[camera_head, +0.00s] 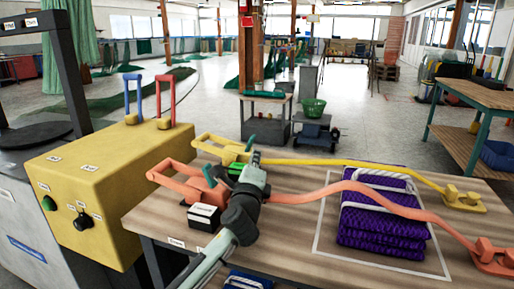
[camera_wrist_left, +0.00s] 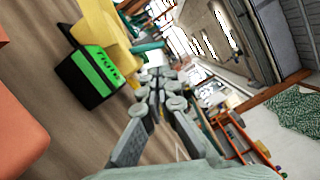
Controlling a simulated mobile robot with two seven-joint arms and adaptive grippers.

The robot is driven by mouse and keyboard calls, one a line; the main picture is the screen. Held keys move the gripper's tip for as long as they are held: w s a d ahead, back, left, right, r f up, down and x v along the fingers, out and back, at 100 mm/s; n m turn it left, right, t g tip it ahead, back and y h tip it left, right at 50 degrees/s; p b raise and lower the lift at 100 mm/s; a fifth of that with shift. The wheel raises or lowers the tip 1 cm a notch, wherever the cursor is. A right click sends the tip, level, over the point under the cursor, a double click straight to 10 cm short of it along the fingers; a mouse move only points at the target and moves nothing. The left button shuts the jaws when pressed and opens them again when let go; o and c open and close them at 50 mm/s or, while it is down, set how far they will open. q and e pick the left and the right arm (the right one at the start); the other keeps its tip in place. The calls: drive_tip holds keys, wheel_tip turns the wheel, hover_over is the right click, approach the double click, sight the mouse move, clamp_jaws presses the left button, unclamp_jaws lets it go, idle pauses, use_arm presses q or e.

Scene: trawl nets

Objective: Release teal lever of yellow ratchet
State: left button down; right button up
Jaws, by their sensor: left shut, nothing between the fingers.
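The yellow ratchet (camera_head: 212,142) lies at the left back of the wooden table, with a yellow strap running right. In the left wrist view, its yellow body (camera_wrist_left: 98,22) shows beside a black box with a green label (camera_wrist_left: 98,68). A small teal lever (camera_head: 250,142) sticks up beside the ratchet; it also shows in the wrist view (camera_wrist_left: 148,47), just beyond my fingertips. My left gripper (camera_head: 255,158) is shut and empty, close by the lever; contact cannot be told. My gripper and arm partly hide the ratchet. My right gripper is not in view.
An orange ratchet (camera_head: 175,176) with its own strap (camera_head: 365,190) lies nearer, by my left arm. A folded purple net (camera_head: 385,215) sits on the table (camera_head: 295,230) at right. A yellow machine (camera_head: 100,185) with blue and red levers stands at left.

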sight(250, 144)
use_arm(q)
drive_tip(key=w, duration=0.5)
drive_tip(key=shift+d+r, duration=0.15)
drive_tip(key=shift+r, duration=0.1)
drive_tip(key=shift+w, duration=0.2)
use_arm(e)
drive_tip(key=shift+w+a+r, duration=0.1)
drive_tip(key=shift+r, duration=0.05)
